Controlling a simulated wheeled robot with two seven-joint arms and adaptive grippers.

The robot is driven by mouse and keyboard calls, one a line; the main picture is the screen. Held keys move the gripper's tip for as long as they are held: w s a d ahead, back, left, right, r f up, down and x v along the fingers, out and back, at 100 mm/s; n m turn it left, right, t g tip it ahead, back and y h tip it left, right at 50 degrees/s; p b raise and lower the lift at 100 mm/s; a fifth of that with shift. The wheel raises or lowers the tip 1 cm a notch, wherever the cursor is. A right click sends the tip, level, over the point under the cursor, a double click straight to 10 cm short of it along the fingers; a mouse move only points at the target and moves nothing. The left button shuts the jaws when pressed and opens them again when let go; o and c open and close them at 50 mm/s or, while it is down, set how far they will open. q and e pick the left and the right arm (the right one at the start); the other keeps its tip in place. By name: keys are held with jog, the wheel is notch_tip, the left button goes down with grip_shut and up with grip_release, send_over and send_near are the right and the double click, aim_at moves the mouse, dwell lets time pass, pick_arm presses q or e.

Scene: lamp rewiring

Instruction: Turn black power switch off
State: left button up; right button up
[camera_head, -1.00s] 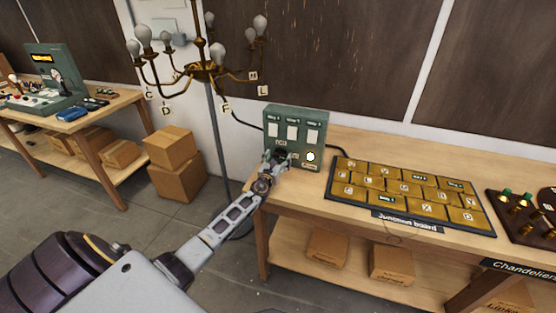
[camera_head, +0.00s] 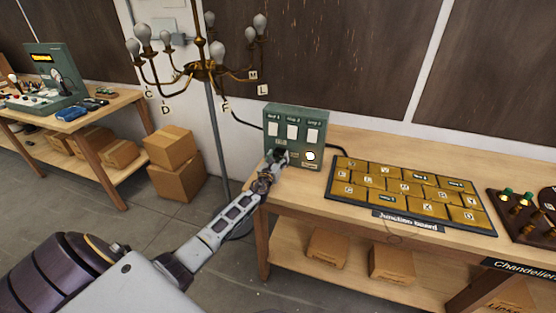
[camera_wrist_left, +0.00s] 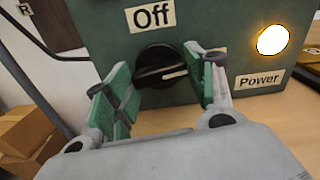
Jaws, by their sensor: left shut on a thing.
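A green power box (camera_head: 296,116) stands at the back left corner of the workbench. Its black power switch (camera_wrist_left: 161,66) is a round knob below an "Off" label (camera_wrist_left: 151,15). The knob's pale pointer line points right, toward the lit round lamp (camera_wrist_left: 272,40) above the "Power" label (camera_wrist_left: 259,80). My left gripper (camera_wrist_left: 166,85) has its green-padded fingers on both sides of the knob, shut on it. In the head view my left gripper (camera_head: 276,158) covers most of the switch. My right gripper is out of view.
The junction board (camera_head: 410,190) lies right of the box on the workbench. A brass chandelier (camera_head: 203,70) hangs at the back left. A second bench (camera_head: 100,108) and cardboard boxes (camera_head: 172,148) stand at the left.

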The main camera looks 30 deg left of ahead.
pick_arm(q)
jog(key=n+b, duration=0.1)
jog(key=n, duration=0.2)
jog(key=shift+f, duration=0.1)
jog(key=n+b, duration=0.1)
jog(key=n, duration=0.2)
jog(key=shift+n+b, duration=0.4)
jog(key=shift+n, duration=0.5)
jog(key=n+b, duration=0.1)
jog(key=n, duration=0.1)
jog(key=shift+n, duration=0.8)
jog(key=n, duration=0.4)
jog(key=shift+b, duration=0.35)
jog(key=shift+n, duration=0.5)
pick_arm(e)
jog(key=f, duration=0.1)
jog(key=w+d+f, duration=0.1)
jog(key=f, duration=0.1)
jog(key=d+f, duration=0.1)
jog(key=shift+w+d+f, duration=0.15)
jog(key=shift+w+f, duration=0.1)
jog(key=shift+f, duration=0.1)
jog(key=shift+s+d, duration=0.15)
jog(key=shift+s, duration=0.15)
